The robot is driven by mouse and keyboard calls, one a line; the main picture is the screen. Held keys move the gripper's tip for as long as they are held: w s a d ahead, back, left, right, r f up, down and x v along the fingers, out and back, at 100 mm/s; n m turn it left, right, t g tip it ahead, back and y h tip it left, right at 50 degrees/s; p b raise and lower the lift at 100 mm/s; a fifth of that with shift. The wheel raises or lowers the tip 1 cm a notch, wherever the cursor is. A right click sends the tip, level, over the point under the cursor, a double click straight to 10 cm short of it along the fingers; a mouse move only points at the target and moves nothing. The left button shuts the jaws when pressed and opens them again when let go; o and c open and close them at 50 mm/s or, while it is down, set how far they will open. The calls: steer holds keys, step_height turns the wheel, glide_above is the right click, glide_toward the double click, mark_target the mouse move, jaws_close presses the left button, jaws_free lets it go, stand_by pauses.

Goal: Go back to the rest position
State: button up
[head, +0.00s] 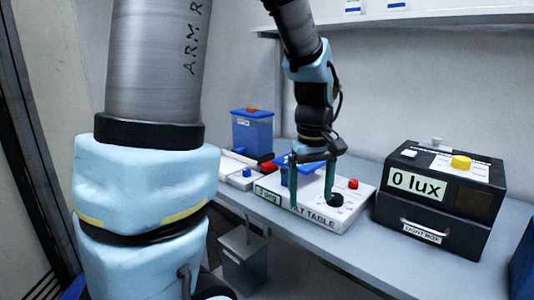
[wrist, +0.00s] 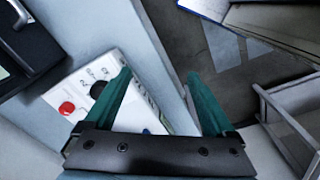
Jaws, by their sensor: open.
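My gripper (head: 311,190) hangs with its green fingers pointing down over the white tilt table (head: 318,222) on the bench. The fingers are apart, with nothing between them. In the wrist view my gripper (wrist: 159,75) is also open and empty, its left finger overlapping the tilt table (wrist: 120,62) and its right finger beyond the bench edge. The tilt table has a red button (head: 353,184) and a black knob (head: 335,200). A blue part on it is partly hidden behind my gripper.
A black light box (head: 420,228) reading "0 lux" stands right of the tilt table. A blue container (head: 252,132) stands at the back left. A shelf (head: 400,20) runs above the bench. A grey bin (head: 243,255) is below the bench's front edge.

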steer(key=s+a+f+m, duration=0.1)
steer(key=a+f+m, duration=0.1)
steer(key=a, duration=0.6)
steer(key=s+a+f+m+t, duration=0.1)
steer(key=a+f+m, duration=0.1)
steer(key=a, duration=0.6)
steer(key=shift+s+a+f, duration=0.2)
steer(key=shift+f, duration=0.65)
